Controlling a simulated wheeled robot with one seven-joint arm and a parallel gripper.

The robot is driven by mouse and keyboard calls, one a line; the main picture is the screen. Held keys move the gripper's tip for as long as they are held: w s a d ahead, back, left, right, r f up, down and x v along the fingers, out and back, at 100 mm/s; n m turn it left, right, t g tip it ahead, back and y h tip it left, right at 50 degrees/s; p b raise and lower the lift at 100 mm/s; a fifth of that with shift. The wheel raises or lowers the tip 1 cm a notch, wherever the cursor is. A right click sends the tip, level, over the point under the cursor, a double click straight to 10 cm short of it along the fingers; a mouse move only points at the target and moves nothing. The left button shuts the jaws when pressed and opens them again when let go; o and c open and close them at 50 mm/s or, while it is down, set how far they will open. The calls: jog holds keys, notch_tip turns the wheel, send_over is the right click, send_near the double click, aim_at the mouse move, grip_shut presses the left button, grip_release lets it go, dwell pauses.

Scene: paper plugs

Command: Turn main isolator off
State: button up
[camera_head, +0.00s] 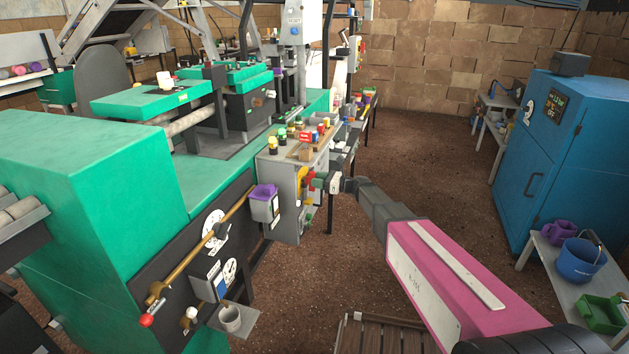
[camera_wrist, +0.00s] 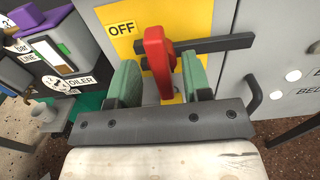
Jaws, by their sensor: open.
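The main isolator is a red handle (camera_wrist: 160,65) on a yellow plate (camera_wrist: 199,22) with an "OFF" label (camera_wrist: 122,28) at its upper left. In the wrist view the handle stands nearly upright, its top to the right of the label. My gripper (camera_wrist: 159,62) is open, with one green finger on each side of the handle. Small gaps show between fingers and handle; I cannot tell whether either touches. In the head view my gripper (camera_head: 322,182) is at the grey cabinet (camera_head: 285,172), and the yellow plate (camera_head: 301,180) is partly hidden behind it.
A dark bar (camera_wrist: 225,44) crosses the plate behind the handle. A purple-topped box (camera_head: 264,196) sticks out left of the isolator. A blue cabinet (camera_head: 550,150) stands at the right. The floor (camera_head: 420,160) between is clear.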

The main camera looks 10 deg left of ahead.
jog(key=shift+a, duration=0.85)
grip_shut()
